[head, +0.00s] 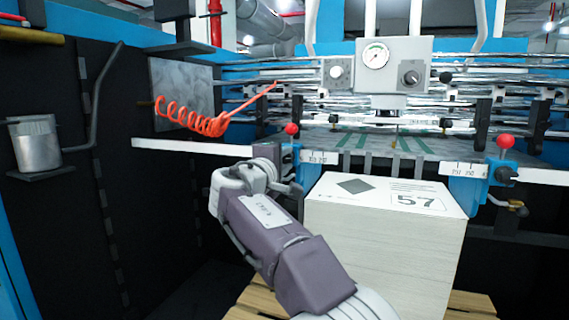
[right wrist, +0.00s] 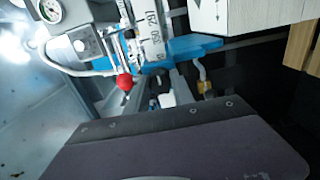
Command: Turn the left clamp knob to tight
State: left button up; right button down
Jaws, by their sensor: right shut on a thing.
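The left clamp is a blue block (head: 312,170) on the white rail, with a scale and a red ball (head: 291,129) on top. The red ball also shows in the right wrist view (right wrist: 124,82), beside the blue clamp body (right wrist: 190,48). My right gripper (head: 287,182) is at the left side of this clamp and shut on its knob. The fingers and wrist hide the knob, so its turn position cannot be seen. My left gripper is not in view.
A tall white stack (head: 385,240) marked 57 stands on a wooden pallet (head: 470,303), close to my right arm. The right clamp (head: 468,180) has a dark knob (head: 507,174). An orange coiled hose (head: 190,120) hangs at left, and a metal cup (head: 36,143) sits far left.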

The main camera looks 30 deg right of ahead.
jog(key=shift+r, duration=0.2)
jog(key=c, duration=1.3)
grip_release()
jog(key=shift+o, duration=1)
jog(key=shift+d+f, duration=0.1)
jog(key=shift+f, duration=0.05)
jog(key=v, duration=0.9)
jog(key=shift+b, duration=0.3)
